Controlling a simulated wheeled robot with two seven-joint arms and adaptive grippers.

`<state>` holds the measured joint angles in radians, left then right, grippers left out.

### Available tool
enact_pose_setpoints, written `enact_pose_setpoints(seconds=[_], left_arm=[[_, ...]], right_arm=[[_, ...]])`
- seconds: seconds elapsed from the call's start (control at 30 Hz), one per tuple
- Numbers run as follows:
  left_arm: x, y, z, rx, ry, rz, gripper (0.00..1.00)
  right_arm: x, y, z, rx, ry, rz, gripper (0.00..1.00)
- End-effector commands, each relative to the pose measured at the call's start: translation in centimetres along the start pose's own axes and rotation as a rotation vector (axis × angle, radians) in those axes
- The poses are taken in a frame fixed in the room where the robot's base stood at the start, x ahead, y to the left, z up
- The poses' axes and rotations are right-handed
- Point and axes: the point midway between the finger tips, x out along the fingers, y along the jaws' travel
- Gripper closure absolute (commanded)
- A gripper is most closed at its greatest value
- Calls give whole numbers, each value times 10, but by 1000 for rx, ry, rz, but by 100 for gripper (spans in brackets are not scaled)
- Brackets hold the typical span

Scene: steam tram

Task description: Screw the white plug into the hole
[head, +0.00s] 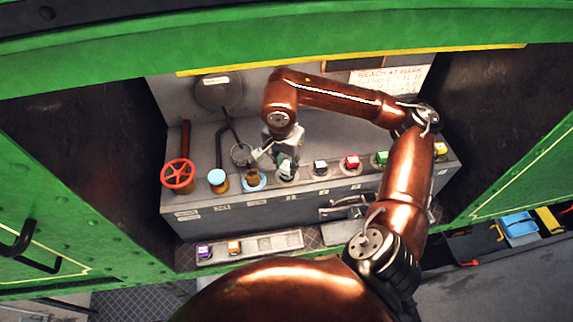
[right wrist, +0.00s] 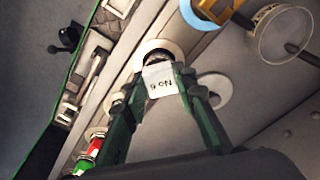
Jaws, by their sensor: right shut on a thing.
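My right gripper (head: 287,168) reaches down onto the grey console from behind and is shut on the white plug. In the right wrist view the plug (right wrist: 160,78) shows as a white block marked "No 6" between the two green fingers (right wrist: 157,86). Its far end meets a round pale collar (right wrist: 146,49) around the hole. The plug's lower end is hidden, so I cannot tell how deep it sits. My left gripper is not in view.
Left of the hole stand a blue-ringed fitting (head: 254,181), a blue-capped fitting (head: 217,178) and a red handwheel (head: 178,174). To the right are black-and-white, red (head: 352,162), green (head: 381,157) and yellow plugs. A front tray (head: 283,243) holds purple and orange plugs.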

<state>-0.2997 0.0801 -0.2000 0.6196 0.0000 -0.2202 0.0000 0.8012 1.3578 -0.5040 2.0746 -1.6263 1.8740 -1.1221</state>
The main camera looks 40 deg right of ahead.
Motion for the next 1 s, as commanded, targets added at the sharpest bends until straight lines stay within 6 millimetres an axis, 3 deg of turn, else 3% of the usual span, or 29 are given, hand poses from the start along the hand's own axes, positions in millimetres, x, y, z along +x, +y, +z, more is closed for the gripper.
enact_pose_setpoints(seconds=[0.3,0.33,0.6,0.8,1.0], left_arm=[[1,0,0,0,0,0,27],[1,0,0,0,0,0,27],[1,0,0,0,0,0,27],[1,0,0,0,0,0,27],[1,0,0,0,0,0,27]], right_arm=[[0,0,0,83,0,9,100],[0,0,0,83,0,9,73],[0,0,0,81,0,10,55],[0,0,0,81,0,10,54],[1,0,0,80,0,11,40]])
